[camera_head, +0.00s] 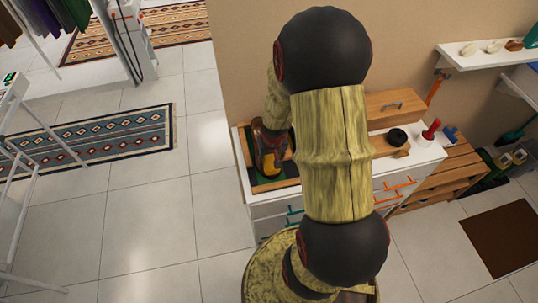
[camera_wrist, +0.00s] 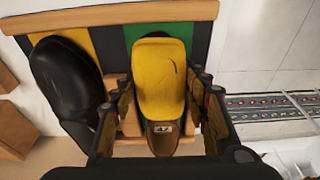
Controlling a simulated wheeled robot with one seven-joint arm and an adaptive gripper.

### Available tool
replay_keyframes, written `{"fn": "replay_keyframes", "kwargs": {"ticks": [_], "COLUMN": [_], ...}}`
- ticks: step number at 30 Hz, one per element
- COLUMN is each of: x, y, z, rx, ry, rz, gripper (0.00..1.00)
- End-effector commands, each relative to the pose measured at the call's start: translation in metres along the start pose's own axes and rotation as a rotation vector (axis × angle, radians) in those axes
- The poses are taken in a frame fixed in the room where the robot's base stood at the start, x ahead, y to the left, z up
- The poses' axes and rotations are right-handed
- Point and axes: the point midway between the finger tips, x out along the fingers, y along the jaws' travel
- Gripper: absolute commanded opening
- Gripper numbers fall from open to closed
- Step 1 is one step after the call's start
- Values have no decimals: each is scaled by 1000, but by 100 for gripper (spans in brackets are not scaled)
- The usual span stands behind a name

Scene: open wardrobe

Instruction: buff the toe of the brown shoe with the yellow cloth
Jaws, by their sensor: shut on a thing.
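My gripper (camera_wrist: 163,92) is shut on the yellow cloth (camera_wrist: 159,72), with one finger on each side of it in the wrist view. The brown shoe (camera_wrist: 164,145) shows just below the cloth, with a small pale number label on it. The cloth hides the rest of the shoe, and I cannot tell how firmly it touches the toe. In the head view the yellow cloth (camera_head: 268,163) shows small over the tray, partly behind my arm.
A black shoe (camera_wrist: 65,82) stands left of the cloth in a wooden-framed tray (camera_wrist: 130,12) with coloured strips. On the same white cabinet (camera_head: 431,155) are a wooden box (camera_head: 396,106), a black round tin (camera_head: 397,137) and a red-handled item (camera_head: 431,130). Open floor lies left.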

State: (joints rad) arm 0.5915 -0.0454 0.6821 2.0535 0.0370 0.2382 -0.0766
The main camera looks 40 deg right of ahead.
Motion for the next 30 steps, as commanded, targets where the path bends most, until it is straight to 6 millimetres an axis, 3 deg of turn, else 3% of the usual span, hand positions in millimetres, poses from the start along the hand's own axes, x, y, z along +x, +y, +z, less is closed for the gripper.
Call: {"fn": "replay_keyframes", "kwargs": {"ticks": [6, 13, 20, 24, 30], "x": [1, 4, 5, 6, 7], "y": [0, 0, 0, 0, 0], "z": [15, 15, 0, -11, -26], "rx": [1, 0, -1, -1, -1], "ry": [0, 1, 2, 3, 5], "rz": [0, 0, 0, 0, 0], "gripper": [25, 25, 25, 18, 18]}}
